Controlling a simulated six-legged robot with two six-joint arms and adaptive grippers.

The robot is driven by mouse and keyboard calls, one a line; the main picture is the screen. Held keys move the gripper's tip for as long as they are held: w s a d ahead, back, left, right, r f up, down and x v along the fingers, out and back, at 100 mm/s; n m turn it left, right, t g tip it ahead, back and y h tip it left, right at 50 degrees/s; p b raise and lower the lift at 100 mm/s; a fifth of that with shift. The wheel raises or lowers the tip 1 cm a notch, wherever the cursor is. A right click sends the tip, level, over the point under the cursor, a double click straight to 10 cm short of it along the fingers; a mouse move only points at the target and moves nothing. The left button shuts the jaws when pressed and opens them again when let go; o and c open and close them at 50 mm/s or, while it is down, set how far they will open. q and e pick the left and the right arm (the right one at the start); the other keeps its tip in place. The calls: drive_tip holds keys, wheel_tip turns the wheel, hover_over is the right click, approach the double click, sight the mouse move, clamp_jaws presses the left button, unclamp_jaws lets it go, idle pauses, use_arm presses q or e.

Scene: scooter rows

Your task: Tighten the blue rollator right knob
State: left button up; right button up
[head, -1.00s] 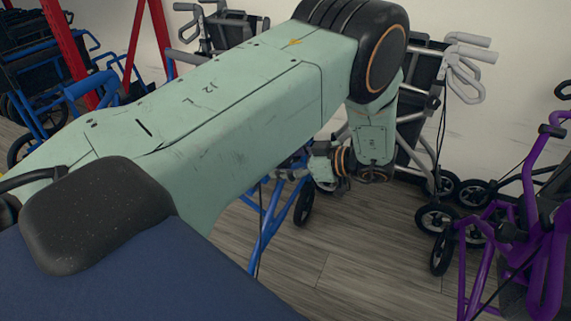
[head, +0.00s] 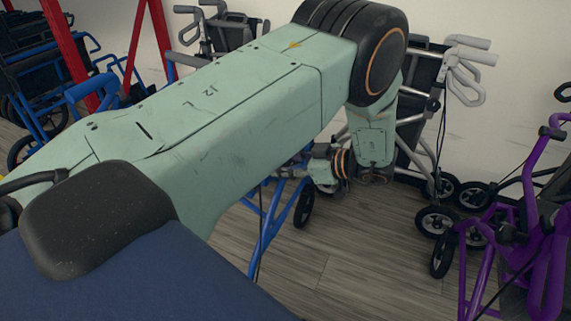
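The blue rollator (head: 266,222) stands behind and below my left arm. Its blue lower frame and a black wheel show under the arm, and a blue handle (head: 90,86) shows past the arm's upper left side. The arm covers most of the rollator, and I cannot make out its right knob. My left gripper (head: 292,172) points left from the wrist, close to the blue frame. It is mostly hidden behind the forearm, so I cannot tell whether it touches anything or is open. My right gripper is not in view.
A purple rollator (head: 535,235) stands at the right. A grey rollator (head: 470,68) stands by the wall behind my wrist. Blue wheelchairs (head: 38,85) and a red frame (head: 68,45) are at the far left. Bare wooden floor (head: 370,255) lies in the middle.

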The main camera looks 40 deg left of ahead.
use_arm(q)
drive_tip(key=shift+m+g+p, duration=0.5)
drive_tip(key=shift+m+p, duration=0.1)
drive_tip(key=shift+p, duration=0.05)
drive_tip(key=shift+w+m+g+h, duration=0.1)
drive_tip(key=shift+m+g+h, duration=0.2)
drive_tip(key=shift+m, duration=0.1)
drive_tip(key=shift+f+m+g, duration=0.15)
drive_tip(key=shift+m+g, duration=0.25)
drive_tip(key=shift+m, duration=0.3)
drive_tip(key=shift+m+g+b, duration=0.35)
drive_tip(key=shift+m+g, duration=0.05)
drive_tip(key=shift+m, duration=0.2)
drive_tip(key=o, duration=1.2)
drive_tip(key=shift+c, duration=0.2)
drive_tip(key=shift+w, duration=0.1)
